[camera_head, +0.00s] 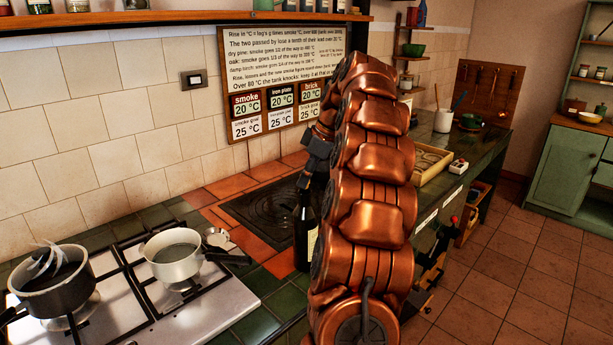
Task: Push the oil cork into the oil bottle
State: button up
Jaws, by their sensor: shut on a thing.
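The dark oil bottle (302,238) stands upright on the tiled counter, left of my copper arm, with a pale label partly covered by the arm. My gripper (309,186) is dark and points down just above the bottle's neck. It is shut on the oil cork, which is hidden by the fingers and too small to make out. I cannot tell whether the cork touches the bottle mouth.
A black hob plate (262,214) lies behind the bottle. At the left, a gas stove (135,310) holds a dark pot (50,277) and a light saucepan (173,262). A wooden tray (428,165) lies right of my arm. Green tiles left of the bottle are clear.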

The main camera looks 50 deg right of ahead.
jog(key=shift+f+b, duration=0.85)
jog(key=shift+f, duration=0.15)
jog(key=shift+r, duration=0.1)
dwell(0.7)
jog(key=o, duration=0.8)
jog(key=shift+o, duration=1.4)
jog(key=shift+p+v, duration=0.8)
jog(key=shift+v, duration=1.45)
